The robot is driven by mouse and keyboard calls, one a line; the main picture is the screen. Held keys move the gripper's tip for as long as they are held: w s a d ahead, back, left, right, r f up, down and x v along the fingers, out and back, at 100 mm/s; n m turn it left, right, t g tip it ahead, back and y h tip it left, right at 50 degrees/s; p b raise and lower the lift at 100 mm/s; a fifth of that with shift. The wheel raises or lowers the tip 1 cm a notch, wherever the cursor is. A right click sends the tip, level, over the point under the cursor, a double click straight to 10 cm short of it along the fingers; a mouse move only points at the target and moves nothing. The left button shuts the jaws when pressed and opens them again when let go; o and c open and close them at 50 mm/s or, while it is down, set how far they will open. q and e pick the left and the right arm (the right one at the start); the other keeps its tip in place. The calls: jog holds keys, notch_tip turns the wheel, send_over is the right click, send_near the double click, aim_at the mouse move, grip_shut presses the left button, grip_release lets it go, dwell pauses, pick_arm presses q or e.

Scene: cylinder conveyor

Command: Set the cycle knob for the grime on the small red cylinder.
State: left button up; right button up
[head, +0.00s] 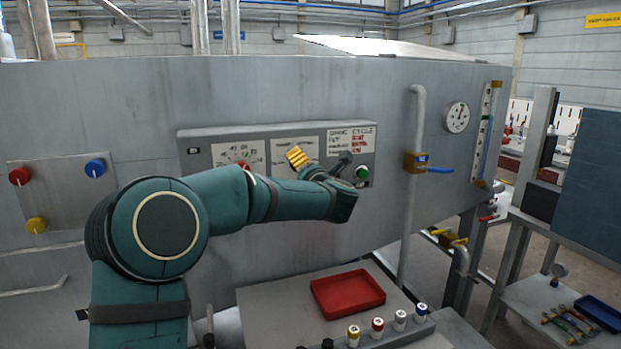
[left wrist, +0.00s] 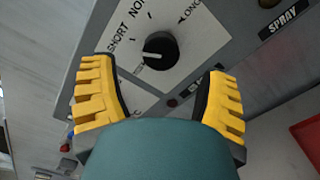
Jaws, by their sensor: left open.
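The cycle knob (left wrist: 160,48) is black with a white pointer line. In the left wrist view its pointer faces left, on the side of the printed SHORT; part of the dial is cut off. My left gripper (left wrist: 160,70) is open, its yellow fingers either side of and below the knob in the picture, not visibly touching it. In the head view the left gripper (head: 297,157) is in front of the panel and hides the knob. A small cylinder with a red top (head: 377,326) stands in a row at the bottom; its grime is too small to tell.
The grey control panel (head: 195,150) carries a grime-cycle chart (head: 350,140), a red knob (head: 243,166) and a green button (head: 361,173). A red tray (head: 348,294) lies below. A vertical pipe with a blue-handled valve (head: 438,170) stands right of the panel.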

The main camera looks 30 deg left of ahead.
pick_arm(q)
jog(key=v, duration=0.7)
jog(key=shift+a, duration=0.15)
